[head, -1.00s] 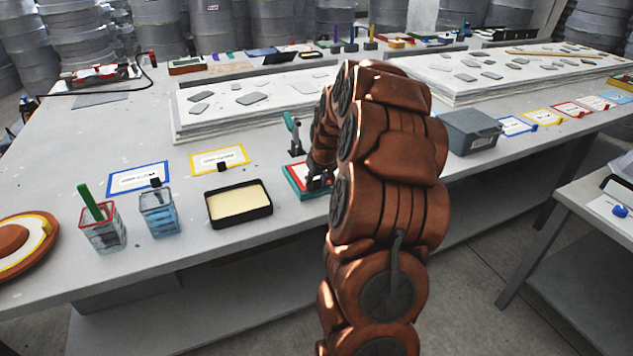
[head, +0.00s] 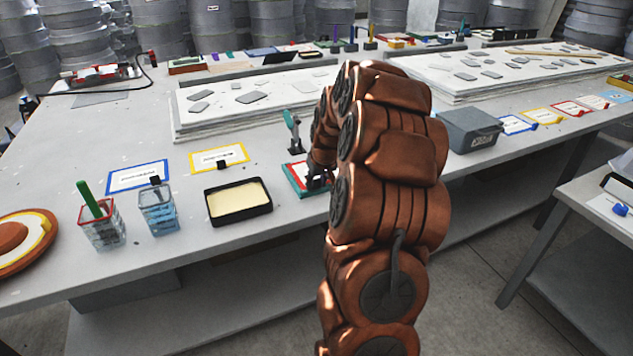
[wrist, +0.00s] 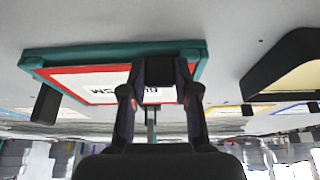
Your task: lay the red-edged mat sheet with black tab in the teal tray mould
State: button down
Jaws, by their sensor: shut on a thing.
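The teal tray mould (head: 296,186) lies on the bench in the head view, partly hidden behind my arm. Its teal rim also shows in the wrist view (wrist: 110,52), which appears upside down. The red-edged mat sheet (wrist: 100,80) with printed lettering appears to lie within the tray's rim; whether it is fully flat cannot be told. Its black tab (wrist: 160,70) is between my fingers. My gripper (wrist: 160,92) is shut on this tab, close over the tray. In the head view my gripper (head: 318,178) is small and dark at the tray's right part.
A black tray with cream filling (head: 240,202) stands left of the mould. A teal-handled tool (head: 292,128) stands upright just behind it. Yellow-edged (head: 219,158) and blue-edged (head: 138,178) sheets lie further left. A grey box (head: 468,133) stands right of my arm.

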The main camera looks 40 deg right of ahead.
jog(key=shift+s+a+f, duration=0.15)
jog(key=shift+s+f, duration=0.05)
jog(key=shift+f, duration=0.3)
jog(key=shift+s+a+f, duration=0.15)
jog(key=shift+f, duration=0.35)
jog(key=c, duration=1.1)
grip_release()
jog(key=shift+a+f, duration=0.1)
jog(key=shift+f, duration=0.05)
jog(key=shift+c, duration=0.2)
jog(key=shift+o, duration=0.8)
jog(key=shift+w+f, duration=0.2)
jog(key=shift+w, duration=0.05)
jog(key=shift+o, duration=1.1)
jog(key=shift+d+r, duration=0.25)
jog(key=shift+r, duration=0.05)
jog(key=shift+d+r, duration=0.1)
jog(key=shift+r, duration=0.25)
jog(key=shift+r, duration=0.4)
jog(key=v, duration=1.1)
